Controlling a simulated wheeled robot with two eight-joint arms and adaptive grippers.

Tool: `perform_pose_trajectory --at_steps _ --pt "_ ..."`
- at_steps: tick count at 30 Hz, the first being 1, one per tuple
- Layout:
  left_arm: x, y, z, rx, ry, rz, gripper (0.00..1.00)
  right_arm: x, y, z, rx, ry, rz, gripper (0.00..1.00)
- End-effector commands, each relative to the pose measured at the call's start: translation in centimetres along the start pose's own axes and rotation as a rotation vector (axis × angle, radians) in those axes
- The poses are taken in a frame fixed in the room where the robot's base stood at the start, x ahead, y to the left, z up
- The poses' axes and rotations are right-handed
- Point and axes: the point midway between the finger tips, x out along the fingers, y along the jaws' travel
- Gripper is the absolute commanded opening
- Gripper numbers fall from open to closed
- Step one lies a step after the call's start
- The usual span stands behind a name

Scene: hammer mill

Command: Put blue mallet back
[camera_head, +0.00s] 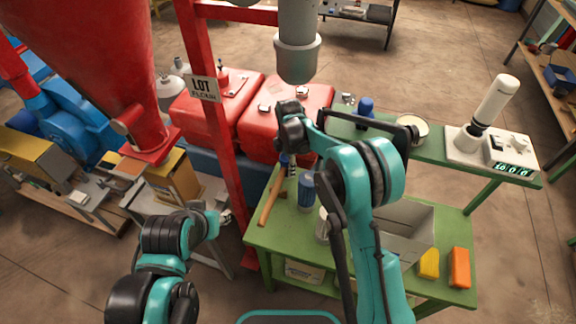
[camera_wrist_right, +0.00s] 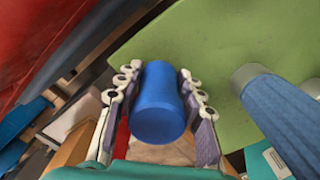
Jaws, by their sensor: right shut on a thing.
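The blue mallet has a wooden handle (camera_head: 269,203) slanting over the left edge of the lower green bench top (camera_head: 283,243) in the head view. Its blue head (camera_wrist_right: 158,105) sits between the fingers in the right wrist view. My right gripper (camera_head: 291,168) is shut on this head, one finger on each side. Whether the mallet touches the bench is unclear. My left gripper (camera_head: 226,216) is left of the bench, away from the mallet; its jaws are too small to read.
A blue-bodied cylinder (camera_head: 306,191) stands just right of the mallet. A grey tray (camera_head: 418,218), a yellow block (camera_head: 428,263) and an orange block (camera_head: 459,268) are farther right. The upper shelf holds a tin (camera_head: 412,128) and a scale (camera_head: 495,150). A red post (camera_head: 226,150) rises to the left.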

Motion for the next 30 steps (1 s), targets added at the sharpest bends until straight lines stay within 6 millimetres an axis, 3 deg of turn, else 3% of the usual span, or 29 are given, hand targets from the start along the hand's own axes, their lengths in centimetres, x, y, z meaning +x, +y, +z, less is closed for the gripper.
perform_pose_trajectory --at_steps 25,26,28,30 --pt "1.1 0.0 0.8 0.0 0.0 0.0 0.4 2.6 0.0 0.0 0.0 0.0 0.0 0.0" --pt "1.0 0.0 0.8 0.0 0.0 0.0 0.4 2.5 0.0 0.0 0.0 0.0 0.0 0.43" --pt "1.0 0.0 0.7 0.0 0.0 0.0 0.4 2.5 0.0 0.0 0.0 0.0 0.0 0.62" --pt "1.0 0.0 0.7 0.0 0.0 0.0 0.4 2.5 0.0 0.0 0.0 0.0 0.0 0.62"
